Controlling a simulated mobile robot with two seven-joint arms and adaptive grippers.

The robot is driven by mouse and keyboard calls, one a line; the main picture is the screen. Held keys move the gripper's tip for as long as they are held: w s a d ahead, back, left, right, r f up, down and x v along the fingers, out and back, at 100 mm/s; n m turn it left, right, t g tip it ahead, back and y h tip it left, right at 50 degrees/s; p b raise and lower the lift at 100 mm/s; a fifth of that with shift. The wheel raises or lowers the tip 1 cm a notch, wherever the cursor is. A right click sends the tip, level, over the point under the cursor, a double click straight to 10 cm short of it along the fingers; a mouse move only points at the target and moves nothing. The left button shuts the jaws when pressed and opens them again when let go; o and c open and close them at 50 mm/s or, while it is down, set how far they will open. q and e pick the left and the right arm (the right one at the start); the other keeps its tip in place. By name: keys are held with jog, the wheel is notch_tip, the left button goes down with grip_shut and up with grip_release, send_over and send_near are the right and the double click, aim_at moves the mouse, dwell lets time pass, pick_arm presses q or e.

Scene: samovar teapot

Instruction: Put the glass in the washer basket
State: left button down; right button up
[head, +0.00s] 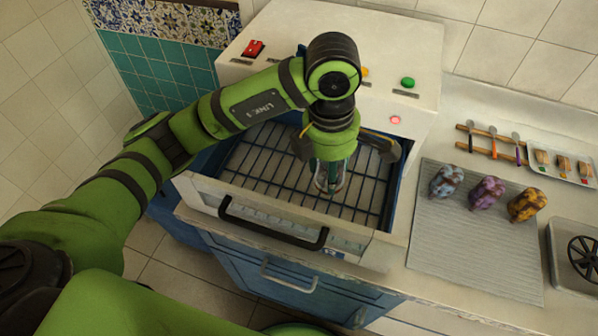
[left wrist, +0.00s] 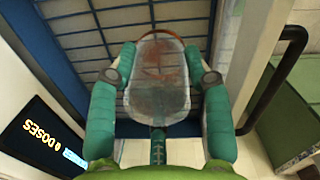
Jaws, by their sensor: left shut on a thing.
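The glass (head: 333,184) is clear and hangs below my left gripper (head: 331,172) in the head view. In the left wrist view the glass (left wrist: 158,85) has reddish-brown stains and sits between the two teal fingers of my left gripper (left wrist: 160,75), which are shut on it. The washer basket (head: 262,160) is a dark wire rack in the pulled-out drawer of a white machine. The glass is over the middle of the basket; I cannot tell whether it touches the wires. The basket's bars (left wrist: 85,25) also show behind the glass. My right gripper is out of view.
The drawer front (head: 215,195) has a black handle (head: 270,228). The white machine (head: 425,60) with coloured buttons rises behind the basket. A ribbed mat (head: 470,250) with several patterned figures lies on the right counter. The basket around the glass looks empty.

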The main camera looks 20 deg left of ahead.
pick_arm(q)
jog(key=a+f, duration=0.1)
jog(key=a, duration=0.1)
jog(key=w+a+f+p, duration=0.1)
jog(key=a, duration=0.1)
jog(key=w+a+f+p, duration=0.1)
jog(key=a+f, duration=0.1)
jog(key=shift+a, duration=0.35)
notch_tip(320, 180, down, 4)
jog(key=shift+r+p, duration=0.1)
jog(key=shift+p, duration=0.7)
jog(key=shift+f, duration=0.25)
jog(key=c, duration=0.9)
grip_release()
jog(key=shift+f+b, duration=0.1)
jog(key=shift+b, duration=0.2)
jog(key=shift+c, duration=0.2)
jog(key=o, duration=0.4)
